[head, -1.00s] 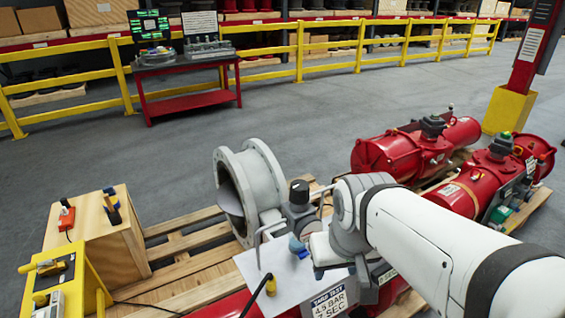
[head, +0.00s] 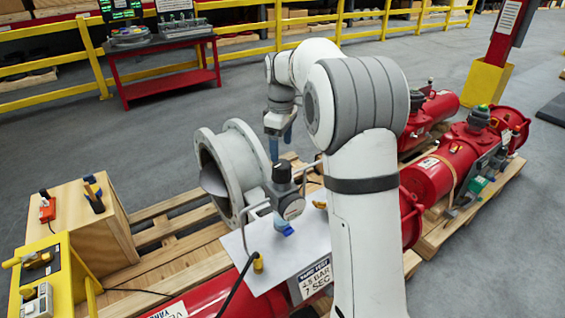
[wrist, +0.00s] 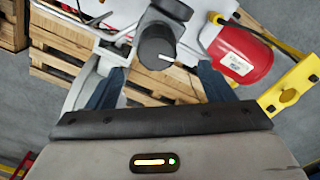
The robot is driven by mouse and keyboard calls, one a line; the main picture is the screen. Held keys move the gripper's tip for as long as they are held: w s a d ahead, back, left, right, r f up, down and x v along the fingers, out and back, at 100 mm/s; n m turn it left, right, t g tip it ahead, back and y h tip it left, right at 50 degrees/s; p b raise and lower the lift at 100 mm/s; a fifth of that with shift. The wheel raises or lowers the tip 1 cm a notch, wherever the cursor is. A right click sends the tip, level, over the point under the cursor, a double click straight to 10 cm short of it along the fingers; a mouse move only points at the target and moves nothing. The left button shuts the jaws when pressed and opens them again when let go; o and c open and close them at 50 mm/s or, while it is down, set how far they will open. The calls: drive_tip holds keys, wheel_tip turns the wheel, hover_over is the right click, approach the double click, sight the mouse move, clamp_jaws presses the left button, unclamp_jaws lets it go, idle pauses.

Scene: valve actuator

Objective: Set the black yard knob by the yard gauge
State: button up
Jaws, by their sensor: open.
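The black yard knob (head: 283,172) tops a grey regulator beside the grey flanged pipe. The yard gauge (head: 293,208) is a small round dial on the regulator's front; its reading is too small to tell. My gripper (head: 280,148) is open with blue fingers, pointing down just above and behind the knob in the head view. In the wrist view, the black knob (wrist: 157,42) with a white mark lies ahead, between the lines of the open fingers (wrist: 157,82) and apart from them. The gauge face is not clear there.
A sign (head: 310,280) reads yard test, 4.5 bar, 7 sec. The grey flanged pipe (head: 240,165) stands close left of the gripper. A wooden box (head: 90,225) and yellow stand (head: 45,275) are at left. Red actuators (head: 450,160) lie right. Open floor lies behind.

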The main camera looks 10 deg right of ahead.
sight(281, 162)
drive_tip(key=shift+w+f, duration=0.25)
drive_tip(key=shift+w, duration=0.2)
drive_tip(key=shift+w+f, duration=0.1)
drive_tip(key=shift+f, duration=0.15)
wheel_tip(281, 162, down, 7)
drive_tip(key=shift+f+p, duration=0.15)
drive_tip(key=shift+p, duration=0.2)
